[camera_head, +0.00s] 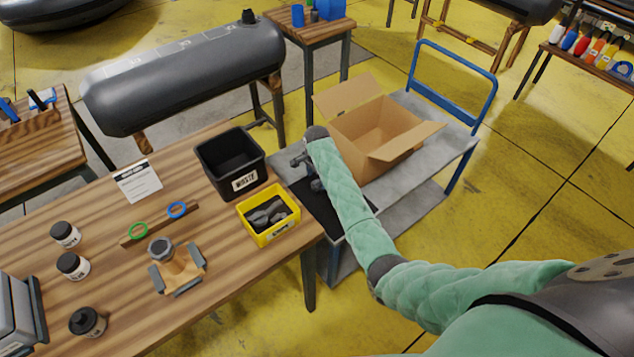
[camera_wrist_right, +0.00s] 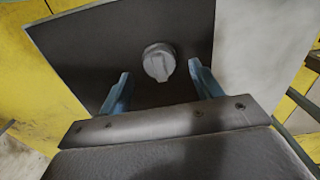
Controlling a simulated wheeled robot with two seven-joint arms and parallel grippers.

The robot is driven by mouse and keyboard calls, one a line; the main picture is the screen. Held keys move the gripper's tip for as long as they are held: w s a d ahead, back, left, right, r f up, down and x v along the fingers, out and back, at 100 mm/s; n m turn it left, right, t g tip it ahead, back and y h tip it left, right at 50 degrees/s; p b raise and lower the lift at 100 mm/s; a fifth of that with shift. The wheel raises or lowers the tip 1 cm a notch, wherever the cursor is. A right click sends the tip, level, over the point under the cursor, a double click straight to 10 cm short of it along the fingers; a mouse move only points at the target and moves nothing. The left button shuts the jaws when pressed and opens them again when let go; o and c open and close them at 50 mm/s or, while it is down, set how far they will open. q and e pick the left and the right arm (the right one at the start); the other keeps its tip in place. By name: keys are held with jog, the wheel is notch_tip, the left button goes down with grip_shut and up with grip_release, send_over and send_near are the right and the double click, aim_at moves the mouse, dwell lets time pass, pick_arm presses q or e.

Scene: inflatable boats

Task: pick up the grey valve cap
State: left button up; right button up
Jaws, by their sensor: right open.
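The grey valve cap (camera_wrist_right: 158,62), round with a raised grip bar, lies on a black mat (camera_wrist_right: 95,40) in the right wrist view. My right gripper (camera_wrist_right: 159,75) is open, with one blue finger to each side of the cap's near end and a gap on both sides. The fingers do not appear to touch it. In the head view my right gripper (camera_head: 305,168) is over the cart beside the black mat (camera_head: 343,212); the cap cannot be made out there, likely hidden by my arm. My left gripper is not in view.
The grey cart (camera_head: 430,187) also carries an open cardboard box (camera_head: 375,135) close to my right arm. On the wooden bench stand a black waste bin (camera_head: 230,163), a yellow bin (camera_head: 268,215) of dark parts, and a wooden stand with a grey fitting (camera_head: 160,248).

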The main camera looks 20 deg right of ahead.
aim_at(317, 184)
jog(key=shift+f+p, duration=0.35)
jog(key=shift+f, duration=1)
jog(key=c, duration=1)
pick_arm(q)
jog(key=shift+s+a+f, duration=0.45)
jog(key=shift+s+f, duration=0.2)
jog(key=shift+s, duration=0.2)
pick_arm(e)
jog(key=shift+r, duration=0.1)
